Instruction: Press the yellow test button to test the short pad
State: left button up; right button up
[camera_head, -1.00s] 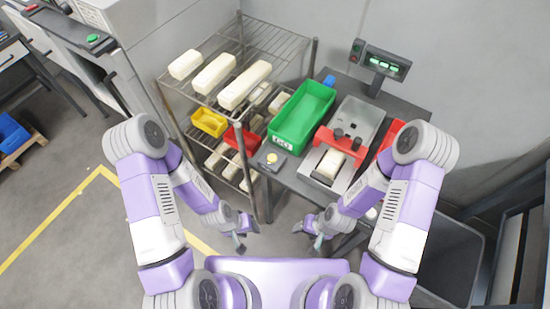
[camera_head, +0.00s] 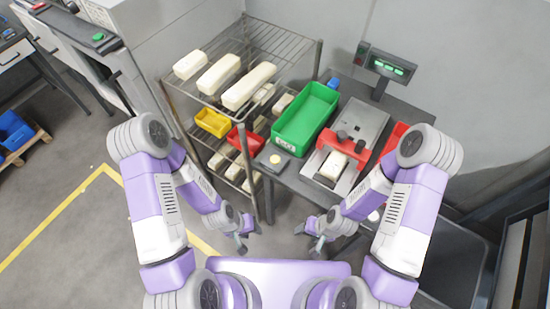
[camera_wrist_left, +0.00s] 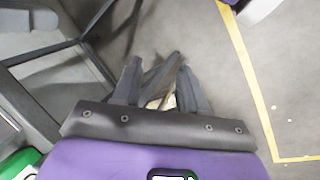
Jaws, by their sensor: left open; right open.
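The yellow test button (camera_head: 275,159) is a small round cap on a dark box at the table's front left corner in the head view. A pad (camera_head: 333,165), pale and block-shaped, sits in the red and grey fixture (camera_head: 359,134) on the table. My left gripper (camera_head: 243,241) is open and empty, low in front of the shelf and left of the table, well apart from the button. Its open fingers also show in the left wrist view (camera_wrist_left: 160,85), over the floor. My right gripper (camera_head: 308,242) is open and empty, in front of the table below the fixture.
A green bin (camera_head: 304,118) stands on the table left of the fixture. A wire rack (camera_head: 283,42) with several pale blocks, a yellow bin (camera_head: 212,122) and a red bin (camera_head: 246,138) stands to the left. A display (camera_head: 390,66) is behind.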

pick_arm(q)
jog(key=shift+c, duration=0.3)
grip_shut()
dwell(1.3)
